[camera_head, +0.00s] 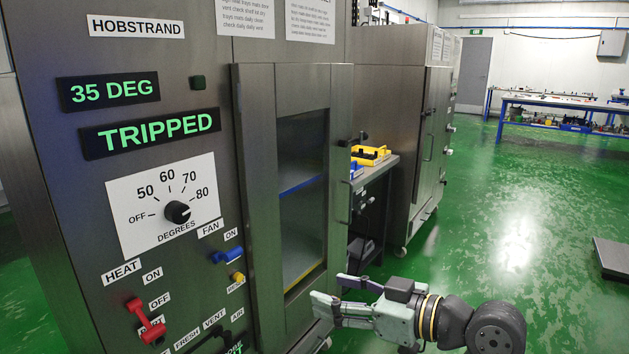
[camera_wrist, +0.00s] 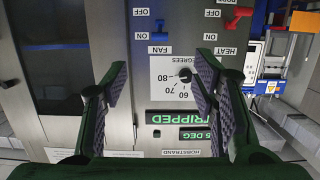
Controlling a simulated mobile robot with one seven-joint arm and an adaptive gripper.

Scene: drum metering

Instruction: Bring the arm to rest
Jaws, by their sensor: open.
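My gripper (camera_head: 338,294) is open and empty, in front of the lower part of the cabinet's glazed door in the head view. In the wrist view its two green fingers (camera_wrist: 160,80) stand wide apart, with the control panel upside down behind them. The Hobstrand cabinet (camera_head: 80,200) has green displays reading 35 DEG (camera_head: 108,91) and TRIPPED (camera_head: 150,134). Its black degrees dial (camera_head: 178,212) sits on a white scale; its exact setting is hard to tell. The red heat switch (camera_head: 145,322) and blue fan switch (camera_head: 228,256) are below. The door (camera_head: 301,180) looks closed.
A side bench with a yellow tray (camera_head: 370,155) stands beyond the cabinet, then another steel cabinet (camera_head: 395,130). A blue-framed workbench (camera_head: 560,105) is at the far right. A dark low platform (camera_head: 612,257) lies at the right edge. The green floor between is clear.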

